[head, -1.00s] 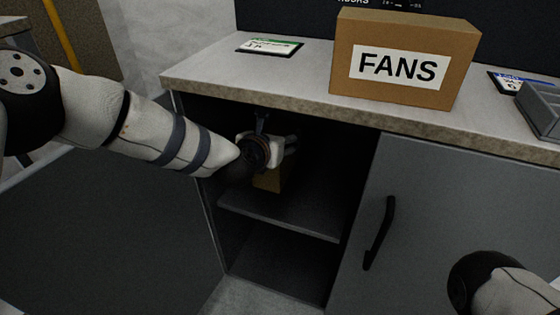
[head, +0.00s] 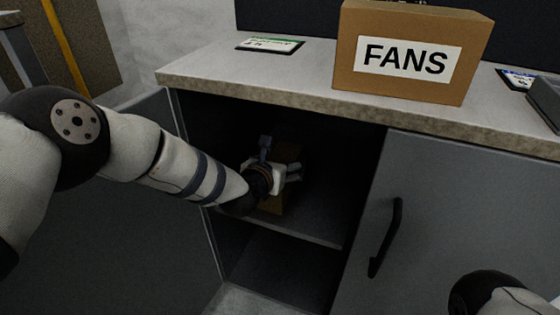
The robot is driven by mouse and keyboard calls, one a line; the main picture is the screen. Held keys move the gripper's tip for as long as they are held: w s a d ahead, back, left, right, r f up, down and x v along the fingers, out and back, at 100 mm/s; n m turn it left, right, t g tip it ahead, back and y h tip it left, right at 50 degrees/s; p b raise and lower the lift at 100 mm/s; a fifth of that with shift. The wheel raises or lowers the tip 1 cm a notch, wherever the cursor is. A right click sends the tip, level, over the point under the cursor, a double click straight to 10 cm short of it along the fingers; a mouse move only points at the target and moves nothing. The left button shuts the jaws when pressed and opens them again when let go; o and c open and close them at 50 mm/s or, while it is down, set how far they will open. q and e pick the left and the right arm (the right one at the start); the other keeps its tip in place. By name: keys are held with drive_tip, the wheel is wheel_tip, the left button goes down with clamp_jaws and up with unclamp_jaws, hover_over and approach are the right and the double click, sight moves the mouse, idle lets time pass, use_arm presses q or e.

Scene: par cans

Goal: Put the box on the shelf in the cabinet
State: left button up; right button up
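A small brown box (head: 272,203) is inside the open cabinet, just above or on the shelf (head: 318,230); I cannot tell whether it touches. My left gripper (head: 291,175) reaches into the cabinet and overlaps the box, which shows above and below it. The dark interior and my wrist hide the fingertips, so I cannot tell if they are closed on the box. The cabinet (head: 360,150) is open at its left compartment. My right gripper is out of view; only a piece of my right arm shows at the lower right.
A large cardboard box marked FANS (head: 385,88) stands on the countertop (head: 230,80) above. The right cabinet door (head: 450,210) with a black handle (head: 386,236) is shut. The left door (head: 110,210) stands open. Below the shelf is an empty-looking space.

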use_arm(q)
drive_tip(key=shift+r, duration=0.1)
drive_tip(key=shift+s+r, duration=0.1)
drive_tip(key=shift+r, duration=0.15)
drive_tip(key=p+v, duration=0.4)
drive_tip(key=v, duration=0.7)
drive_tip(key=shift+s, duration=0.35)
drive_tip(key=shift+a, duration=0.1)
